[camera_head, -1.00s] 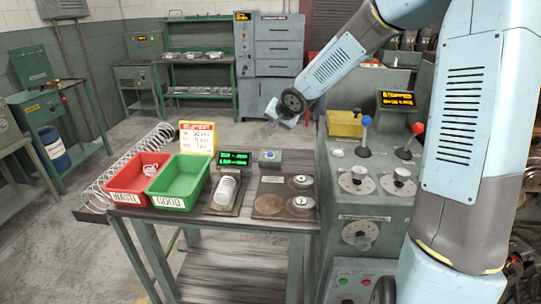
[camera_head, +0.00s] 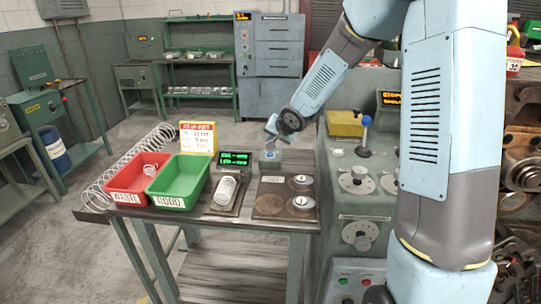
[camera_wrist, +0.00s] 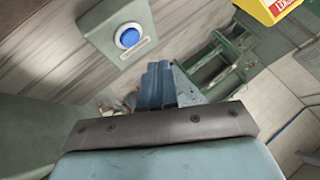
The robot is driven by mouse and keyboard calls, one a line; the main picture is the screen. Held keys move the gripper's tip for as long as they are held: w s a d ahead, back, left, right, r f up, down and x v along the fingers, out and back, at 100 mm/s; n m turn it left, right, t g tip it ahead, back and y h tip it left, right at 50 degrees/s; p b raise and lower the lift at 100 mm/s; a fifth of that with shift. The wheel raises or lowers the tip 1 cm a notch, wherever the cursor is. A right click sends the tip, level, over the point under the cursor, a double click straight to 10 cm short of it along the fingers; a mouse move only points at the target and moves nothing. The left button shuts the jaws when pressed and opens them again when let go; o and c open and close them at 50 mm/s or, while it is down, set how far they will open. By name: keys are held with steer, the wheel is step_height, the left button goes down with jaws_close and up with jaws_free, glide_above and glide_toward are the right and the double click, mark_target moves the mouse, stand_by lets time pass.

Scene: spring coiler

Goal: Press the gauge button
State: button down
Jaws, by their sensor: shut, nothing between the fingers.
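The gauge button is a blue round cap (camera_wrist: 129,37) on a small grey-green box (camera_wrist: 104,28), seen at the upper left of the wrist view. In the head view the box (camera_head: 270,156) stands at the back of the bench, right of the green-lit gauge display (camera_head: 235,158). My gripper (camera_head: 270,143) is just above the box in the head view; the gap is too small to judge. In the wrist view my gripper's fingers (camera_wrist: 158,82) are together and empty, and appear apart from the blue cap, which is fully visible.
On the bench (camera_head: 215,222) stand a red WASTE bin (camera_head: 124,199), a green GOOD bin (camera_head: 170,203), a spring (camera_head: 225,190) on the gauge plate, and a board with weights (camera_head: 270,206). The coiler panel with levers and dials (camera_head: 352,204) stands close on the right.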

steer(key=shift+f, duration=1.2)
steer(key=shift+f, duration=0.75)
stand_by(2.0)
steer(key=shift+r, duration=0.8)
steer(key=shift+r, duration=2.5)
